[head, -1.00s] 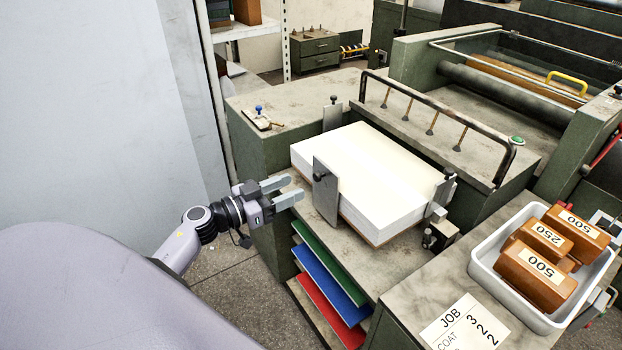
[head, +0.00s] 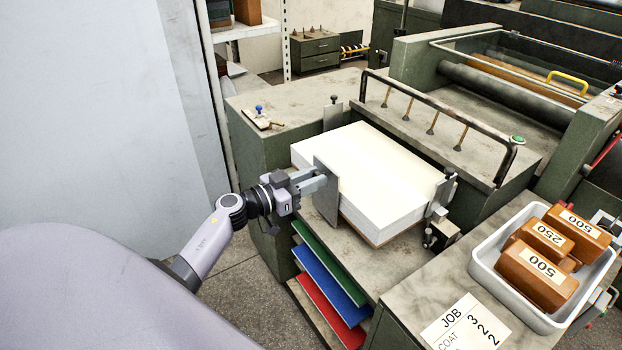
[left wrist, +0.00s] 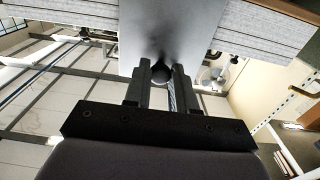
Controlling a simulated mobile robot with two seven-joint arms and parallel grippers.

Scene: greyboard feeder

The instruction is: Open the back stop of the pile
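The pile (head: 375,170) is a thick stack of white board on the feeder table. The back stop (head: 327,205) is a grey metal plate standing upright against the pile's near left side. My left gripper (head: 322,180) is at the outer face of this plate. In the left wrist view the plate (left wrist: 160,25) hangs straight ahead, and a dark round knob (left wrist: 161,73) on it sits between the two fingers. The fingers look closed against the knob from both sides. The pile's layered edges (left wrist: 255,28) show beside the plate. My right gripper is not in view.
Another plate (head: 333,117) stands at the pile's far left corner, and a clamp-like stop (head: 440,195) at its right. Green, blue and red boards (head: 325,275) lie on shelves below. A white tray (head: 485,262) of labelled brown blocks stands at right.

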